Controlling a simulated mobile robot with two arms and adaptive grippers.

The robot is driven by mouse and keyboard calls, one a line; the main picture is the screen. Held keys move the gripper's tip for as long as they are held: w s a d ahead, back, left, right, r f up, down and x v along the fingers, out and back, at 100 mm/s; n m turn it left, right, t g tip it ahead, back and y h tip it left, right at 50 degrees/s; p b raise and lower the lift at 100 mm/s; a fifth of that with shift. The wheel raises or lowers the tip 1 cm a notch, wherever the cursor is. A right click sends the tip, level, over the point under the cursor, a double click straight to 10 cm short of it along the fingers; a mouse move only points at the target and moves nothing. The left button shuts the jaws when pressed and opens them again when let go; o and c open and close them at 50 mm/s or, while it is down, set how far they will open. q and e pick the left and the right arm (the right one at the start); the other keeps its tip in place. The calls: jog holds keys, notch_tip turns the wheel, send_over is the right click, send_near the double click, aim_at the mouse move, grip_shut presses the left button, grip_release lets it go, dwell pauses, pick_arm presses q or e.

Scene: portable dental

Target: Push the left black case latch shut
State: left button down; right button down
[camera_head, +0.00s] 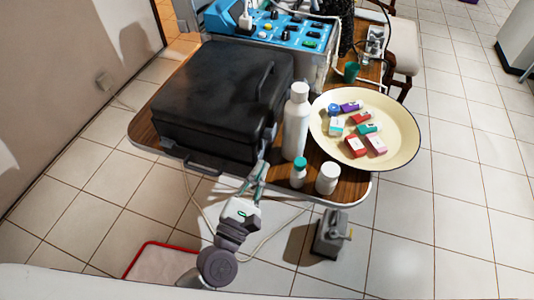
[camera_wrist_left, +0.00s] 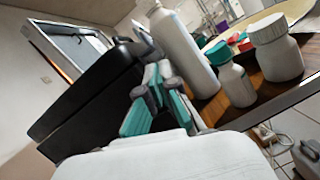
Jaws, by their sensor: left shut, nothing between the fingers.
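The black case (camera_head: 215,100) lies closed on the wooden table, and it also shows in the left wrist view (camera_wrist_left: 95,100). A dark handle-like bar (camera_head: 205,162) sticks out low along its near side, and another (camera_head: 266,82) shows at its right side. I cannot tell the left latch apart from the dark parts or whether it is shut. My left gripper (camera_head: 264,168) is shut and empty beside the case's near right corner. Its teal-padded fingers also show in the left wrist view (camera_wrist_left: 158,85), close to the case; contact is unclear. My right gripper is out of view.
A tall white bottle (camera_head: 296,122) stands close right of my left gripper. Two small white bottles (camera_head: 299,172) (camera_head: 327,179) stand near the table's front edge. A cream tray (camera_head: 405,140) holds several small boxes. A blue device (camera_head: 285,28) stands behind the case.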

pick_arm(q)
jog(key=v, duration=0.6)
jog(key=shift+s+a+f, duration=0.2)
jog(key=shift+s, duration=0.1)
